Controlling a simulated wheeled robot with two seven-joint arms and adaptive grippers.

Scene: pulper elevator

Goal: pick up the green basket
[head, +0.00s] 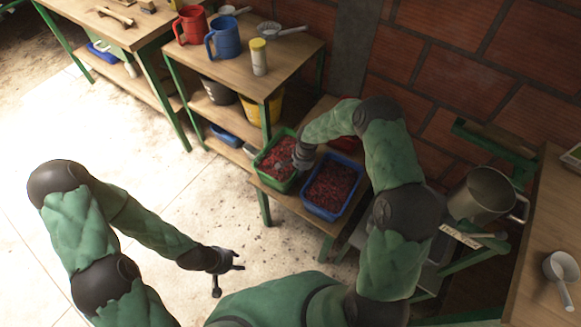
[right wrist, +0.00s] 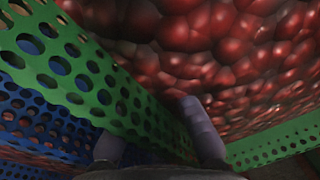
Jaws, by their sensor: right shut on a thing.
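The green basket (head: 262,160) is full of red coffee cherries and stands on a low wooden table in the head view. Its perforated green wall (right wrist: 95,85) and the cherries fill much of the right wrist view. My right gripper (head: 300,160) is at the basket's right side. Its fingers (right wrist: 165,140) are shut on the wall, one inside against the cherries and one outside. I cannot tell whether the basket is lifted. My left gripper (head: 238,261) is open and empty, low over the floor, away from the basket.
A blue basket (head: 325,212) of red cherries stands close to the right of the green one. A wooden shelf (head: 285,75) with mugs is behind. A metal pot (head: 482,195) is at the right. Open floor (head: 180,200) lies to the left.

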